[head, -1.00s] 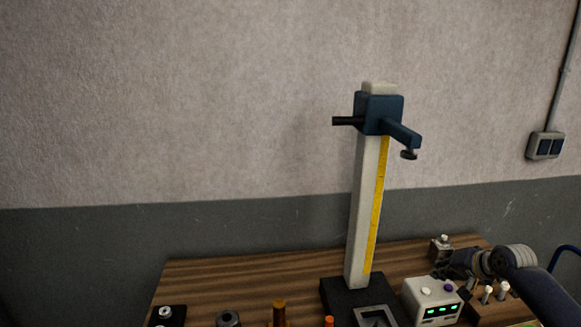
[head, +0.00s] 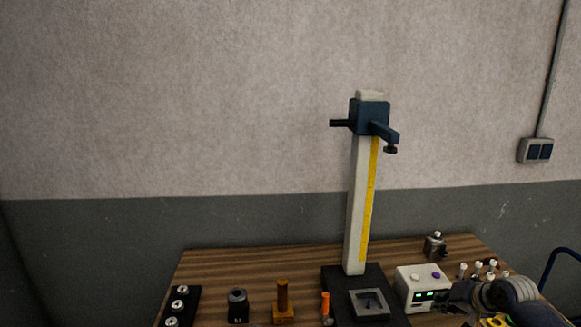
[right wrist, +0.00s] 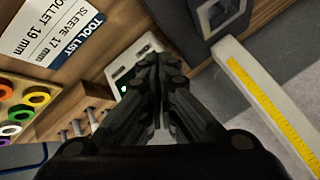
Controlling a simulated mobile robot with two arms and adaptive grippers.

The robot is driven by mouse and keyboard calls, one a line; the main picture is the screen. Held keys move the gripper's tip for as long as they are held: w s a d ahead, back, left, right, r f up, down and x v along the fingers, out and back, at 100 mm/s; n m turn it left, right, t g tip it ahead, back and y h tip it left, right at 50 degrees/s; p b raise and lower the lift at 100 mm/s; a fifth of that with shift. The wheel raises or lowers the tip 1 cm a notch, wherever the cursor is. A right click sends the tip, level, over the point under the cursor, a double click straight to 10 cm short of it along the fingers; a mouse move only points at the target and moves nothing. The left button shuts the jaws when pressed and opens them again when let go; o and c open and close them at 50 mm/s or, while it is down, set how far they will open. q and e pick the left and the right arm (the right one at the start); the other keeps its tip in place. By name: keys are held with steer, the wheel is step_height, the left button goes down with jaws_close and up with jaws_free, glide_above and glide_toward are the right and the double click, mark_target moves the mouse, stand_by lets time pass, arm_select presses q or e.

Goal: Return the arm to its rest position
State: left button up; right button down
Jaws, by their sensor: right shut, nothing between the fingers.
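My right arm comes in at the bottom right of the head view. Its dark gripper (head: 456,296) is shut and empty, in front of the right side of a white box with green lights (head: 421,284). In the right wrist view the fingers (right wrist: 160,62) are together with nothing between them, and the box (right wrist: 128,72) is partly hidden behind them. My left gripper is not in view.
A tall height gauge (head: 358,205) stands on the wooden bench (head: 215,265). Small fixtures, including a brass-coloured post (head: 283,302), line the front. A peg rack (right wrist: 73,120), coloured rings (right wrist: 38,99) and a tool list (right wrist: 75,30) lie left of the gripper in the wrist view.

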steer(key=s+a+f+n+g, duration=0.2)
steer(key=s+a+f+n, duration=0.1)
steer(key=s+a+f, duration=0.55)
steer(key=s+a+f+n+g, duration=0.1)
steer(key=s+a+f+n, duration=0.35)
steer(key=s+a, duration=0.7)
steer(key=s+d+r+g+h, duration=0.1)
steer(key=s+r+g+h, duration=0.15)
steer(key=s, duration=1.85)
steer(key=s+a+f+b+x, duration=0.1)
steer(key=s+b+x, duration=0.2)
steer(key=x, duration=1.2)
steer(key=s+f+b+x, duration=0.1)
steer(key=s+b+x, duration=0.25)
steer(key=x, duration=1.15)
arm_select(q)
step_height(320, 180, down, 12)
steer(key=b, duration=0.4)
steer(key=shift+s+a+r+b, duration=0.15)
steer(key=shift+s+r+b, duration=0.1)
steer(key=shift+b, duration=0.15)
arm_select(e)
steer(key=s+d+f+g, duration=0.1)
steer(key=s+d+f, duration=0.1)
steer(key=s+f, duration=1.6)
step_height(320, 180, down, 4)
steer(key=shift+d+f+g, duration=0.2)
steer(key=shift+d+g, duration=0.15)
steer(key=shift+d, duration=0.05)
